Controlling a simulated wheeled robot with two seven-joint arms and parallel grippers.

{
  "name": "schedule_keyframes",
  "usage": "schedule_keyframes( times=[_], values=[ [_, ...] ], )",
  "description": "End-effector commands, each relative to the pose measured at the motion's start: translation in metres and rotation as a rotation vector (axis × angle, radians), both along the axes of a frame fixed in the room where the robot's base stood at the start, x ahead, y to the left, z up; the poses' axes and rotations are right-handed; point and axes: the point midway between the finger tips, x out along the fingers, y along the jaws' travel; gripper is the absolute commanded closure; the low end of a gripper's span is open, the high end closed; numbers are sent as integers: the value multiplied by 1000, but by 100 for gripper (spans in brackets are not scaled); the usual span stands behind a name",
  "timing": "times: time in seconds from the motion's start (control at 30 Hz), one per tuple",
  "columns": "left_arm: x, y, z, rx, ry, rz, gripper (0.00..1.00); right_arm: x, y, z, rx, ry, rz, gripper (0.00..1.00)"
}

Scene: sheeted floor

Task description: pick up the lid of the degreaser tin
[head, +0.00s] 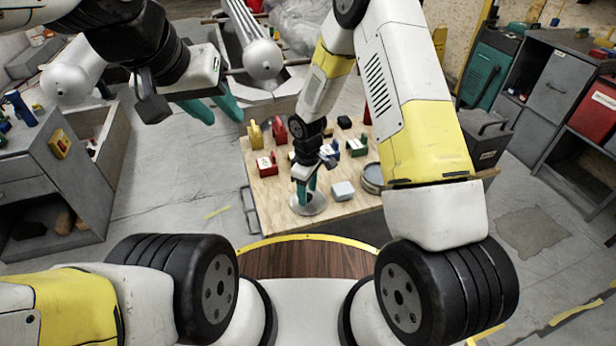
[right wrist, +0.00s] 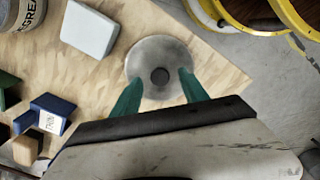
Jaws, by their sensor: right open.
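The round grey metal lid (head: 309,205) lies at the near edge of the wooden board. In the right wrist view the lid (right wrist: 147,58) shows a dark round knob (right wrist: 160,76) at its middle. My right gripper (right wrist: 160,77) is open, its teal fingertips over the lid on either side of the knob. Contact with the knob cannot be told. In the head view my right gripper (head: 306,194) points down over the lid. The degreaser tin (right wrist: 20,14) is at the upper left, partly cut off; it also shows in the head view (head: 372,180). My left gripper (head: 213,108) is open and empty, left of the board.
The wooden board (head: 268,196) carries a pale block (head: 343,190), red (head: 266,164), yellow (head: 254,134) and green pieces, and a blue labelled block (right wrist: 52,113). A dark toolbox (head: 486,138) stands right of the board. Open floor lies to the left.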

Motion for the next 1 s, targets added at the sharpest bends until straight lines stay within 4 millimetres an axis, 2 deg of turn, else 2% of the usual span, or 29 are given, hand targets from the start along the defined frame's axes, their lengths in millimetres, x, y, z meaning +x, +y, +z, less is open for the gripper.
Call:
schedule_keyframes(
  times=[0.1,0.33,0.5,0.6,1.0],
  values=[
    [0,0,0,0,0,0,64,0,0,-8,0,-1,0,48],
    [0,0,0,0,0,0,64,0,0,-8,0,-1,-1,50],
    [0,0,0,0,0,0,64,0,0,-8,0,-1,-1,84],
    [0,0,0,0,0,0,64,0,0,-8,0,-1,-1,100],
    [0,0,0,0,0,0,64,0,0,-4,0,-1,-2,100]
  ],
)
